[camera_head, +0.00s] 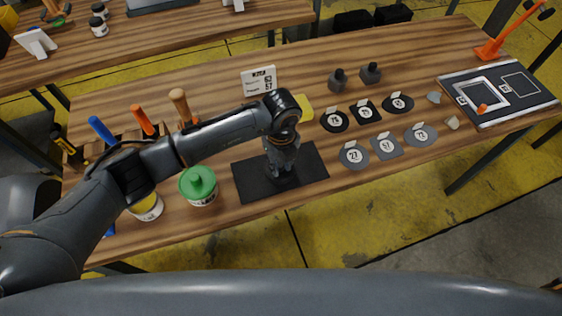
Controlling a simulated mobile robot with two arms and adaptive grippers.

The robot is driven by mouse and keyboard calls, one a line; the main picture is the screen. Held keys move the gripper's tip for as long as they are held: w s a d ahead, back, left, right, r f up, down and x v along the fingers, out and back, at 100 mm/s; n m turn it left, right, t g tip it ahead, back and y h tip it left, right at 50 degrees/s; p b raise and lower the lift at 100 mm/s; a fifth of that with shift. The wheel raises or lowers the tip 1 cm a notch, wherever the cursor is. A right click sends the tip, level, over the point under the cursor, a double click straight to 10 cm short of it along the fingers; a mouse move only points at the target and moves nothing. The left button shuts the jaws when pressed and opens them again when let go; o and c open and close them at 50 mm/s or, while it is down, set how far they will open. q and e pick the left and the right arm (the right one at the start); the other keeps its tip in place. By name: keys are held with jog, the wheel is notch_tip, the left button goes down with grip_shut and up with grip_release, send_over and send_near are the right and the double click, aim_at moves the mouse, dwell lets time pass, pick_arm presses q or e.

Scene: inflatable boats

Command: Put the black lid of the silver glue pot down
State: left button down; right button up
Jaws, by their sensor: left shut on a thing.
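My left gripper (281,170) points down over the black mat (306,161) at the near edge of the wooden table. It is shut on a dark thing, taken to be the black lid, which is low over the mat. The lid's outline blends with the mat and the fingers, so I cannot tell whether it touches the mat. I cannot make out the silver glue pot for sure. A pot with a green lid (198,186) stands just left of the mat. My right gripper is not in view.
A pot with a yellow top (147,207) stands partly behind my left arm. Tools with coloured handles (141,119) stand at the left. Numbered dark patches (388,146), two small dark weights (371,73) and a framed board (497,95) lie to the right. The mat's right part is clear.

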aim_at(281, 166)
pick_arm(q)
jog(key=shift+f, duration=0.1)
jog(key=c, duration=1.2)
grip_release()
jog(key=shift+o, duration=0.2)
jog(key=shift+r, duration=0.25)
notch_tip(281, 166, up, 12)
jog(key=b, duration=0.2)
jog(key=shift+b, duration=0.35)
jog(key=shift+f, duration=0.15)
